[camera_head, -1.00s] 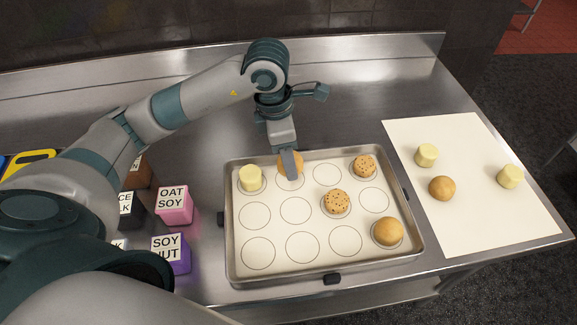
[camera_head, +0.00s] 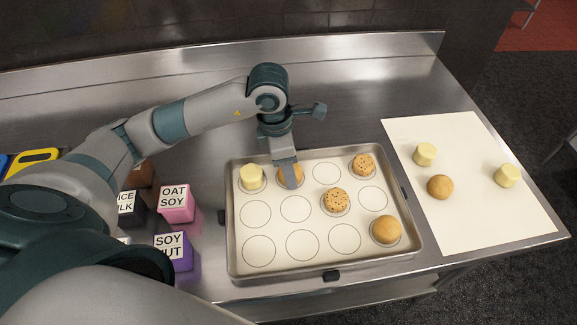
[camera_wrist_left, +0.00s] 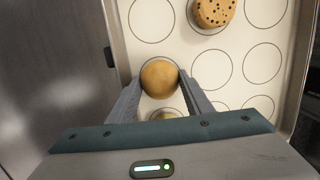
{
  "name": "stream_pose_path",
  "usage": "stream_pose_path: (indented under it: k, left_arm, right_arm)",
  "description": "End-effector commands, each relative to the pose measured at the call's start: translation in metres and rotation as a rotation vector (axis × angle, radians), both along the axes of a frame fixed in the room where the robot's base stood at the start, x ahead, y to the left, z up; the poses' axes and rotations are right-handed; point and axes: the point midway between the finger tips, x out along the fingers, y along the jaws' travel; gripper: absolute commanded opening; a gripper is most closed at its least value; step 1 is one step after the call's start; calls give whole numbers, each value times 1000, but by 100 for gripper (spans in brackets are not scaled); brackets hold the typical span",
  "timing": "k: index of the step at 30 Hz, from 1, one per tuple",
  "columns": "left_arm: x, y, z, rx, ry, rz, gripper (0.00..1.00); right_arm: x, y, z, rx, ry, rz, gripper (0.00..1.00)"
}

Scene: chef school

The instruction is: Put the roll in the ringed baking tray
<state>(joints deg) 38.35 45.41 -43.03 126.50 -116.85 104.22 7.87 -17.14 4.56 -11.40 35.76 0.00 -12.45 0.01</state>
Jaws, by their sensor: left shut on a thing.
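My left gripper (camera_head: 290,180) is shut on a round golden-brown roll (camera_head: 288,171) at the second ring of the baking tray's back row. In the left wrist view the roll (camera_wrist_left: 159,76) sits between both fingers (camera_wrist_left: 160,88), over its ring. Whether it rests on the tray is hard to tell. The ringed baking tray (camera_head: 233,262) also holds another roll (camera_head: 386,229) at its front right corner. A third roll (camera_head: 440,187) lies on the white sheet (camera_head: 475,225) at the right. My right gripper is not in view.
On the tray, a pale yellow cylinder (camera_head: 251,176) stands left of the held roll. Speckled dough pieces sit at the back right (camera_head: 363,164) and the middle (camera_head: 336,200). Two pale cylinders (camera_head: 425,154) (camera_head: 506,175) stand on the sheet. Labelled cubes (camera_head: 177,203) stand left of the tray.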

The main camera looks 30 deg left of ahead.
Motion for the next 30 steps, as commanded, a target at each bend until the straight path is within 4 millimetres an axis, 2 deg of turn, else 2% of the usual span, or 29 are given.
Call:
stream_pose_path:
  k: [1,2,3,4,18,20,26,30]
  left_arm:
    - [0,0,-1,0,0,0,24]
    - [0,0,-1,0,0,0,51]
    - [0,0,0,0,0,0,60]
    - [0,0,0,0,0,0,65]
    - [0,0,4,0,0,0,65]
    - [0,1,6,0,-2,-1,65]
    - [-1,4,30,0,-4,-2,65]
    - [-4,6,53,0,-5,-1,65]
  right_arm:
    - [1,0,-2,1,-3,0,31]
    - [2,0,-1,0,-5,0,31]
    - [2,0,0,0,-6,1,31]
    - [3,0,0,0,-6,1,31]
    - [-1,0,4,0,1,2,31]
    - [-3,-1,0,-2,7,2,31]
    - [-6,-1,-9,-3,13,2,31]
    - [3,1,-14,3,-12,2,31]
